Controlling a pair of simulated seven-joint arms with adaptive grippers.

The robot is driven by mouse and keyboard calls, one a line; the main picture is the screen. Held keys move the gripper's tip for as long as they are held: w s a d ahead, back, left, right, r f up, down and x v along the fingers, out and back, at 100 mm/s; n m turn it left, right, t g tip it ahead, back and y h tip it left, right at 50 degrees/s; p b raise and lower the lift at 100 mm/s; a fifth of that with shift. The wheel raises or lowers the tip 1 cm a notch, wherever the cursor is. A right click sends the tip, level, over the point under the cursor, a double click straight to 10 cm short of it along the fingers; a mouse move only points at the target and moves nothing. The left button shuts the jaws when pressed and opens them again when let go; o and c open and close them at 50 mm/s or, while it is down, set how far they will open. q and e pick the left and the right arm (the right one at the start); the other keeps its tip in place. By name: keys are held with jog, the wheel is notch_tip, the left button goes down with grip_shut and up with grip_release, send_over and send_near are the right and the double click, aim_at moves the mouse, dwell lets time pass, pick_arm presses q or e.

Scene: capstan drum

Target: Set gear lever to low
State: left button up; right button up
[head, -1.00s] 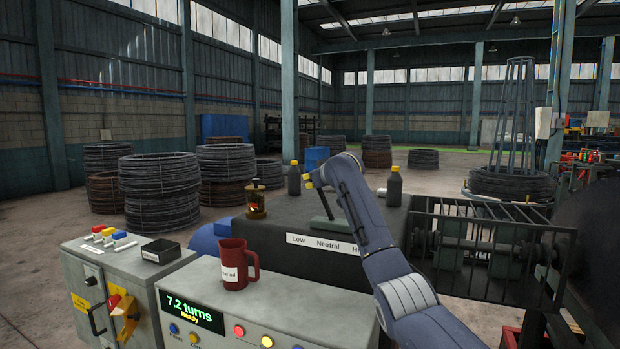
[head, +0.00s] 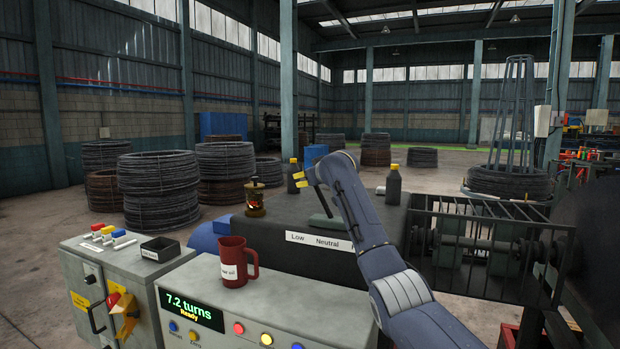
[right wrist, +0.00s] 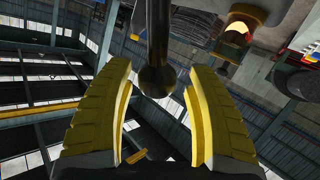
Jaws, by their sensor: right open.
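The gear lever is a dark rod with a round ball knob (right wrist: 157,80). In the right wrist view the knob is between the two yellow fingers of my right gripper (right wrist: 157,68), with gaps on both sides. In the head view the lever's rod (head: 323,203) rises from a greenish base (head: 327,222) on the dark gearbox housing. My right gripper (head: 299,179) is open at the rod's upper end. The white label strip (head: 318,242) reads Low at left and Neutral to its right; my right arm covers its right end. My left gripper is not in view.
A red mug (head: 236,262) stands on the console beside the display (head: 192,311). A brass lamp (head: 254,199) and two dark bottles (head: 292,176) with yellow caps (head: 393,185) stand around the housing top. A barred guard (head: 480,255) is at right.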

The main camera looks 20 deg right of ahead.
jog(key=shift+s+d+f, duration=0.1)
jog(key=shift+s, duration=0.15)
jog(key=v, duration=1.1)
jog(key=shift+s, duration=0.25)
dwell(0.4)
